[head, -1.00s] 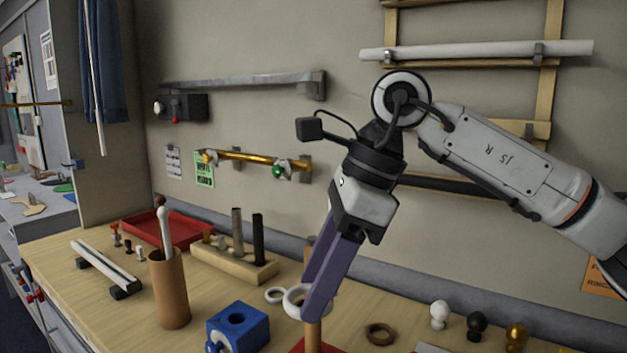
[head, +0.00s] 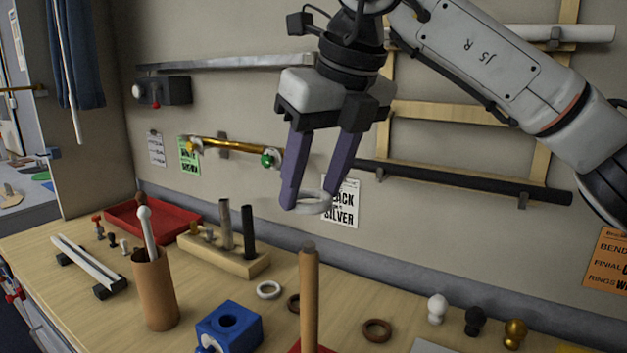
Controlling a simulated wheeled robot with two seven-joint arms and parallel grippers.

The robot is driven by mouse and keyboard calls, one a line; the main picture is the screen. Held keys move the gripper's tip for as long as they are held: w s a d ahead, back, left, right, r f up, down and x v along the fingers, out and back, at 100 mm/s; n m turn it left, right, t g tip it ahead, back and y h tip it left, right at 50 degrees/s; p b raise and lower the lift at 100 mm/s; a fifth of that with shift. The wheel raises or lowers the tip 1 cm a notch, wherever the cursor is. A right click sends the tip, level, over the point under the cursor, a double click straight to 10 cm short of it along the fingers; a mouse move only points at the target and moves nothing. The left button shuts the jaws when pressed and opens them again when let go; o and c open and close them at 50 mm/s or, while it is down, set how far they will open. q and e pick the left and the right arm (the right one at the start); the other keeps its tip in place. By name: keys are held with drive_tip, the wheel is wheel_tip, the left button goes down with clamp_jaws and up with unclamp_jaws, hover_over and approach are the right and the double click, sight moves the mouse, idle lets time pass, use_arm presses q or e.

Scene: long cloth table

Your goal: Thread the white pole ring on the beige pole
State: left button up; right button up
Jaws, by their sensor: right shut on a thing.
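My right gripper (head: 312,203) is shut on a white pole ring (head: 312,209), held between its two purple fingers high above the table. The beige pole (head: 309,300) stands upright on a red base at the front middle of the table. In the picture the held ring is above the pole's top, apart from it; whether it is exactly over the pole I cannot tell. A second white ring (head: 269,290) lies flat on the table, left of the pole. My left gripper is not in view.
Brown rings (head: 377,330) lie near the pole. Several finials (head: 475,321) stand at right. A wooden stand (head: 225,257) and a red tray (head: 128,217) are behind.

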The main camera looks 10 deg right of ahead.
sight(313, 246)
drive_tip(key=shift+f+b, duration=3.1)
drive_tip(key=shift+f, duration=0.8)
drive_tip(key=shift+f+b, duration=0.5)
drive_tip(key=shift+f, duration=0.15)
drive_tip(key=o, duration=1.1)
